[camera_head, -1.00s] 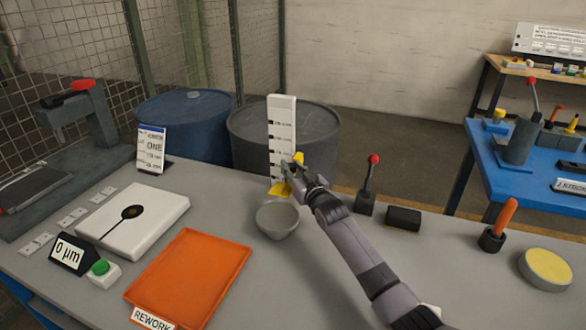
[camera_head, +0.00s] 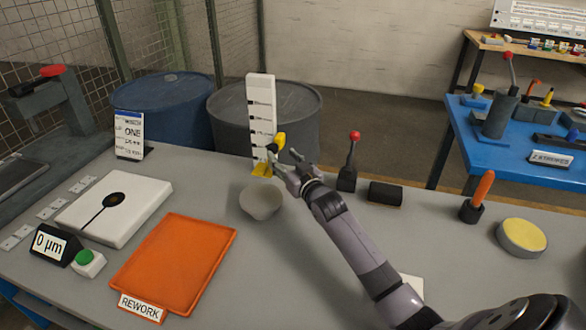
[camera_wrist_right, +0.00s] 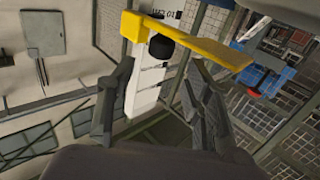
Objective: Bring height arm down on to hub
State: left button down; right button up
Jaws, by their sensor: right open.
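The height gauge (camera_head: 260,110) is a white upright scale with dark marks at the back of the bench. Its yellow arm (camera_wrist_right: 205,52) carries a black knob (camera_wrist_right: 161,47), and both show ahead of my fingers in the right wrist view. In the head view yellow parts show low on the scale's right side, partly hidden by my gripper. My right gripper (camera_head: 276,162) is open just in front of them, its fingers apart and nothing held. A grey bowl-shaped part (camera_head: 261,201) stands in front of the gauge; I cannot tell whether it is the hub.
An orange rework tray (camera_head: 175,262) and a white plate (camera_head: 150,198) with a dark disc lie to the left. A red-knobbed lever (camera_head: 348,165) and a black block (camera_head: 385,192) stand right of my gripper. The bench front right of the tray is partly covered by my arm.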

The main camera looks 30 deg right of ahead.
jog(key=s, duration=0.6)
jog(key=shift+a, duration=0.15)
